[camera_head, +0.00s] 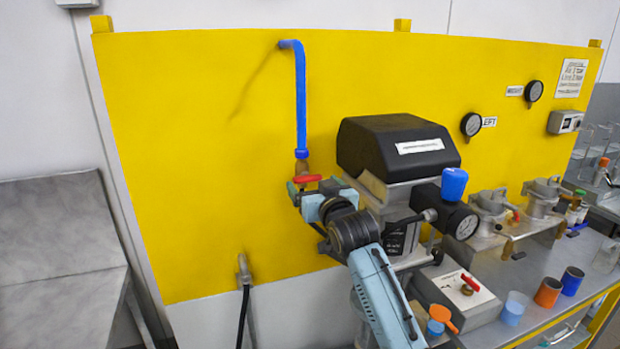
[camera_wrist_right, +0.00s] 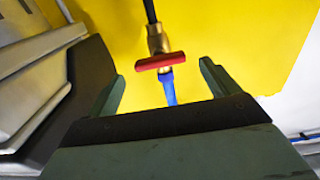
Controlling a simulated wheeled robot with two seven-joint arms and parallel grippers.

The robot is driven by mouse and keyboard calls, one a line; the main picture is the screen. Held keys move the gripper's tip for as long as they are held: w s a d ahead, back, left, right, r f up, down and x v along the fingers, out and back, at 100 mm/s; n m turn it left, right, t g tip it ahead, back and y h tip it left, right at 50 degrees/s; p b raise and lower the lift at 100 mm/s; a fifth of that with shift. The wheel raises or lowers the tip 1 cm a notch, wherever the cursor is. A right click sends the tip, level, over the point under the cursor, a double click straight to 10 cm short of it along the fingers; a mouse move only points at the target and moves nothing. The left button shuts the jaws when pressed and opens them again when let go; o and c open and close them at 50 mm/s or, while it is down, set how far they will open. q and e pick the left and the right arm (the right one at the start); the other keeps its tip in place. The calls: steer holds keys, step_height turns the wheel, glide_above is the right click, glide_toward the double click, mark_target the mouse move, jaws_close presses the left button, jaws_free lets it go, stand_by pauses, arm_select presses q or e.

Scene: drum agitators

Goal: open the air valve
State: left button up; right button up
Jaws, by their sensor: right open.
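The air valve has a red handle (camera_head: 306,179) and a brass body (camera_head: 301,168) at the lower end of a blue pipe (camera_head: 301,100) on the yellow panel. In the right wrist view the red handle (camera_wrist_right: 160,61) lies crosswise between the two finger directions, with the brass body (camera_wrist_right: 157,41) behind it. My right gripper (camera_head: 304,188) is open and empty, close to the valve. In the right wrist view its fingers (camera_wrist_right: 161,82) stand apart on either side of the handle; I cannot tell whether either touches it. My left gripper is not in view.
A machine with a black cover (camera_head: 395,148) and a black gauge (camera_head: 460,222) stands close to the right of my gripper. A grey box with a red switch (camera_head: 455,292) and several cups sit on the bench (camera_head: 545,320). The yellow panel (camera_head: 200,200) is mostly clear on the left.

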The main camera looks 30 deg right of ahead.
mark_target(309, 179)
steer(key=shift+x, duration=1.65)
steer(key=c, duration=1)
